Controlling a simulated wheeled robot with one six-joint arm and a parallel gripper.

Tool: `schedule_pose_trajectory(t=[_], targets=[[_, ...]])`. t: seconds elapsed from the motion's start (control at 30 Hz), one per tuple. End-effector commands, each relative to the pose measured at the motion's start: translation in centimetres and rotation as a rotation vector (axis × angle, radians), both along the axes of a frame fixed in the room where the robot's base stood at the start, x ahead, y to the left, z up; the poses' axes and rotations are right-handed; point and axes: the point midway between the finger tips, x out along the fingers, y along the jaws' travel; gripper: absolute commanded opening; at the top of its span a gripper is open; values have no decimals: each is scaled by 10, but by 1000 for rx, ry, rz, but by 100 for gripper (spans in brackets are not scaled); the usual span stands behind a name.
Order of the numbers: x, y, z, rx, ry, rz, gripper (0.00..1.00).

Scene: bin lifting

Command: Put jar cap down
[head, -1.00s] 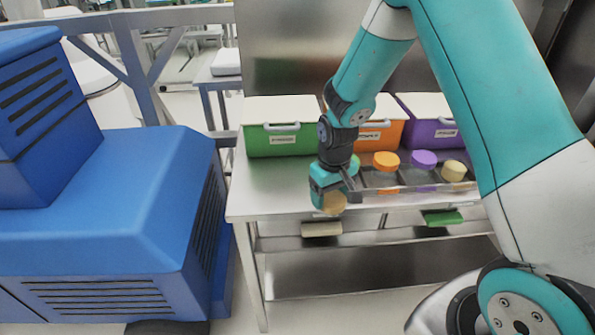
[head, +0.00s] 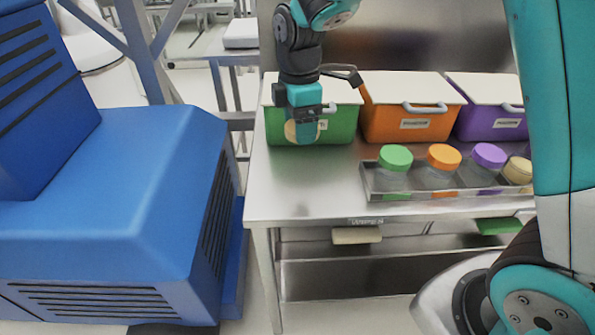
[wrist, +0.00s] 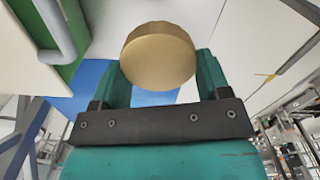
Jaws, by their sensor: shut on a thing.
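A round tan jar cap (head: 291,131) is between the fingers of my gripper (head: 304,128), in front of the green bin (head: 340,128). The wrist view shows the cap (wrist: 158,56) close up, with a teal finger of my gripper (wrist: 160,80) on each side. My gripper is shut on the cap and holds it above the steel table (head: 310,185). My arm partly hides the cream one.
An orange bin (head: 385,122) and a purple bin (head: 480,125) stand right of the green one, with closed white lids. The table's left front is clear. A large blue machine (head: 110,190) stands left of the table. A lower shelf (head: 330,275) is underneath.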

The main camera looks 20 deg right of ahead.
Motion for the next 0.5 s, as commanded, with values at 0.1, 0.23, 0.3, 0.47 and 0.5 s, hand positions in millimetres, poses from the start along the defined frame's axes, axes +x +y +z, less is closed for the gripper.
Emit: schedule_pose_trajectory(t=[0.1,0.23,0.3,0.47,0.5], targets=[[-1,-1,-35,-2,7,-2,48],[-1,0,-65,-1,4,-1,48],[-1,0,-75,-1,2,-1,48],[0,1,-89,0,1,0,48],[-1,1,-94,-1,2,0,48]])
